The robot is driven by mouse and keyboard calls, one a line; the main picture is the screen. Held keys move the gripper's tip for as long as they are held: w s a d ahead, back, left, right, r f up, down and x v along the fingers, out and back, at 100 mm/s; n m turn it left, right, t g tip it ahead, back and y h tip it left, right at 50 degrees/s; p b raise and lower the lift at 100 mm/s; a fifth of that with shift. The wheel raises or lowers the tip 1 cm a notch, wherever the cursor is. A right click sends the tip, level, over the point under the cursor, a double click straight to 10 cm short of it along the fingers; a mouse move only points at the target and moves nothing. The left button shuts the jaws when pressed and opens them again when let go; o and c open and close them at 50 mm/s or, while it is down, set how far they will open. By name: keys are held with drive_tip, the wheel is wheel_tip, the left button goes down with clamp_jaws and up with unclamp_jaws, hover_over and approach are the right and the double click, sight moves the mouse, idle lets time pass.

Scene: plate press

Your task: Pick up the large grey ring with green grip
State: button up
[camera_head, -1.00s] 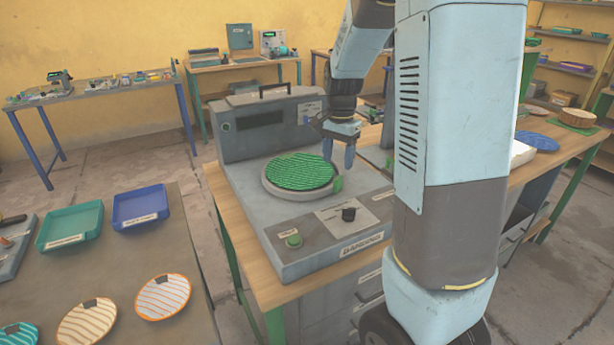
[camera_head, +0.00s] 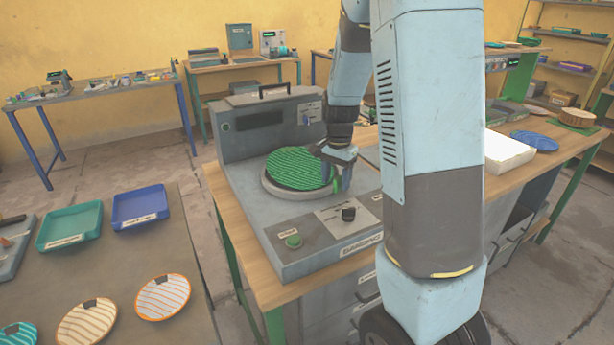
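The large grey ring (camera_head: 283,195) lies on the flat bed of the grey press, with its near and left rim showing. A round green ribbed plate (camera_head: 298,167) sits over it, tilted, its far edge raised above the ring. My gripper (camera_head: 340,185) is low at the right edge of the plate and ring, fingers pointing down, where the green grip is. The fingers and the gripper body mostly hide the grip. I cannot tell whether the fingers are shut on it.
The press (camera_head: 330,240) has a tall rear housing, a black knob (camera_head: 348,214) and a green button (camera_head: 293,241) in front. A side table at left holds trays and striped plates.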

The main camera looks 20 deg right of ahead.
clamp_jaws()
idle(0.3)
